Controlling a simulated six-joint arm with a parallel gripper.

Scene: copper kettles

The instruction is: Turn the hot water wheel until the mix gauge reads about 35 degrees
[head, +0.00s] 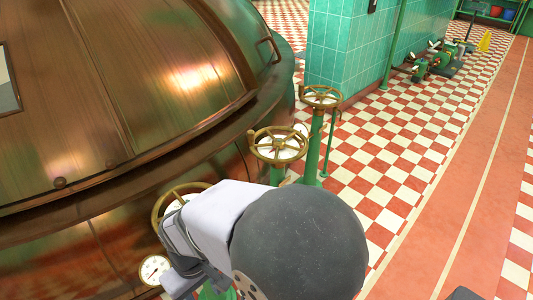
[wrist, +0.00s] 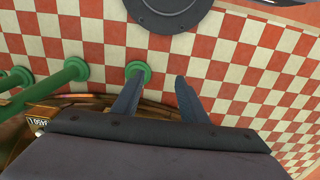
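Three brass valve wheels stand in a row beside the copper kettle: a near wheel (head: 163,204), a middle wheel (head: 262,133) and a far wheel (head: 309,92). I cannot tell which is the hot water wheel. A round white gauge (head: 154,270) with a dark needle sits low by the near wheel; its reading is too small to tell. My arm hides much of the near wheel in the head view. My gripper (wrist: 157,92) shows in the wrist view with its two fingers apart and nothing between them. Its fingertips are not clear in the head view.
The copper kettle (head: 110,90) fills the left side. Green posts (head: 312,150) carry the wheels. A green tiled pillar (head: 345,50) stands behind. Several green fittings (head: 420,68) are on the far floor. The checkered floor (head: 410,140) at the right is mostly clear.

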